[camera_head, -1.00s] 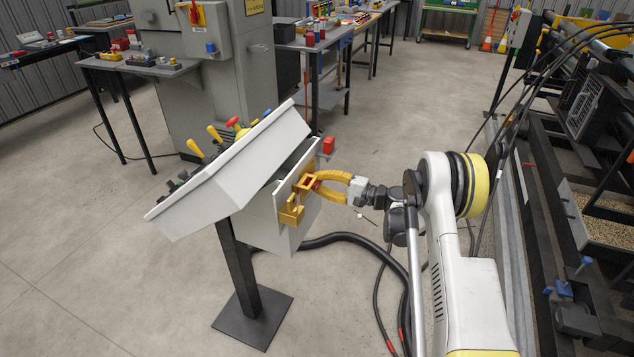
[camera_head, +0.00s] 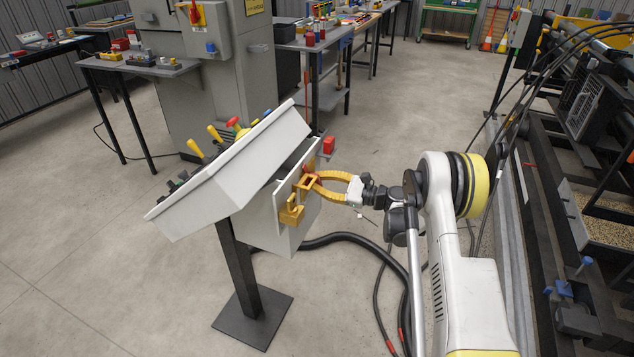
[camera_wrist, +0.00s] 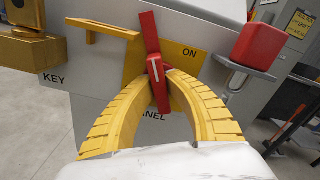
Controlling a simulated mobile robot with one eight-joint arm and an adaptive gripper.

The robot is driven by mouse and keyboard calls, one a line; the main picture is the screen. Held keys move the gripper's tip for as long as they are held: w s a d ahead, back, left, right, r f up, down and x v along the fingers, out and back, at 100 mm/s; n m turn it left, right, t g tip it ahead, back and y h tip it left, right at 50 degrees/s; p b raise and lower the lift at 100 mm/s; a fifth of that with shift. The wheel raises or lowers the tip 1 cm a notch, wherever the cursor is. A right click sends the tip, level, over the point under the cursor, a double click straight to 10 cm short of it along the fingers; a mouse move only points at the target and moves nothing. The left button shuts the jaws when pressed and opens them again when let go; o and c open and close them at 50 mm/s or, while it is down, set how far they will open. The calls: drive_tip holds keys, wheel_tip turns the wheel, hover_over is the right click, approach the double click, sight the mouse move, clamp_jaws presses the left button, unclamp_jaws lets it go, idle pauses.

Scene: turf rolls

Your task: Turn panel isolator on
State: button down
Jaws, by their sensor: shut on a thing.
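The panel isolator is a red rotary handle (camera_wrist: 157,75) on a yellow plate on the side of the grey control box (camera_head: 268,222). In the wrist view the handle stands nearly upright with a slight tilt, its top end left of the "ON" label (camera_wrist: 189,53). A white line marks its hub. My gripper (camera_wrist: 156,80) has two curved yellow fingers, shut on the handle's hub from both sides. In the head view my gripper (camera_head: 314,182) reaches the box from the right, and its fingers largely hide the handle.
A yellow bracket (camera_wrist: 103,30) and a brass-coloured block (camera_wrist: 30,47) near the "KEY" label sit left of the handle. A red block (camera_wrist: 259,43) stands on a small grey shelf to the right. The sloped lever console (camera_head: 250,160) overhangs the box.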

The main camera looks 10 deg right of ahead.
drive_tip(key=m, duration=0.5)
idle(0.6)
drive_tip(key=c, duration=1.4)
unclamp_jaws()
drive_tip(key=v, duration=1.2)
drive_tip(key=shift+r, duration=0.1)
